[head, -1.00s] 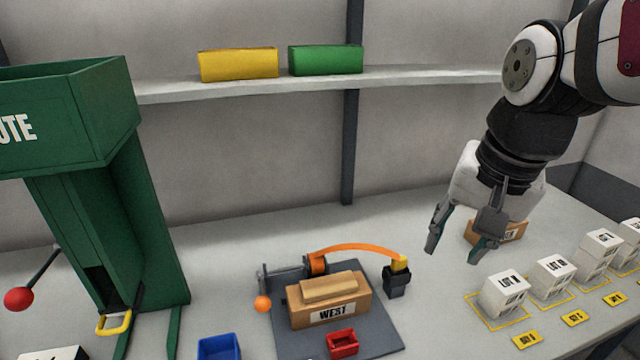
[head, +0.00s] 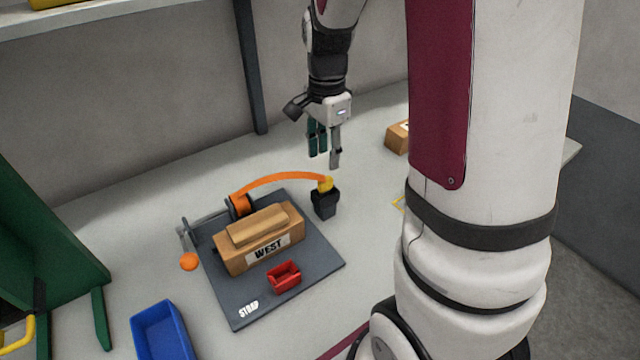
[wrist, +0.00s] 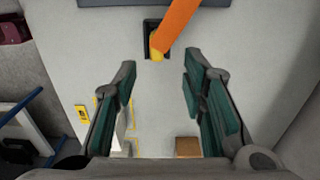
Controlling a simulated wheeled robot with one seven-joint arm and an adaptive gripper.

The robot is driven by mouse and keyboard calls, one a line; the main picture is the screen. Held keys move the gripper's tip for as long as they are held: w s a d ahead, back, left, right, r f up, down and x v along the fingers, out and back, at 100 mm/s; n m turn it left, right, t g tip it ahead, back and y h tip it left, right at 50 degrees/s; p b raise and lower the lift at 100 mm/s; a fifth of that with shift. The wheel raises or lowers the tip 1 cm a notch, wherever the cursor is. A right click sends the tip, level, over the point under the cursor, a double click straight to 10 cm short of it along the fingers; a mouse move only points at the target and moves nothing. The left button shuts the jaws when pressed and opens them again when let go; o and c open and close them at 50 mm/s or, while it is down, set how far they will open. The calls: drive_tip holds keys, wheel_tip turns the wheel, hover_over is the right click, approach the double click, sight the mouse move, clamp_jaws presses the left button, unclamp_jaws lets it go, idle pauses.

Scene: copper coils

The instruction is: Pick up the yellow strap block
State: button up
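The yellow strap block (head: 326,184) sits on top of a small black holder (head: 324,203) just right of the grey strap mat. An orange strap (head: 283,178) arcs from it to a reel (head: 240,205) behind the WEST box. In the wrist view the yellow block (wrist: 157,55) shows partly under the strap, ahead of the fingertips and centred between them. My gripper (head: 325,161) points down above and slightly behind the block, apart from it. In the wrist view my gripper (wrist: 159,76) has its fingers spread wide with nothing between them.
The WEST box (head: 258,240) and a red bin (head: 284,277) stand on the grey mat (head: 318,265). A blue bin (head: 162,330) and a green chute (head: 60,270) are at left. Another cardboard box (head: 397,137) is behind right. The table behind the mat is clear.

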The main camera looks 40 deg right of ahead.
sight(325, 179)
wheel_tip(325, 179, down, 3)
drive_tip(key=shift+f, duration=0.1)
drive_tip(key=shift+s+a+f, duration=0.1)
drive_tip(key=shift+s+f, duration=0.05)
drive_tip(key=shift+f, duration=1.2)
drive_tip(key=shift+s+a+f, duration=0.1)
drive_tip(key=shift+f, duration=1.2)
clamp_jaws()
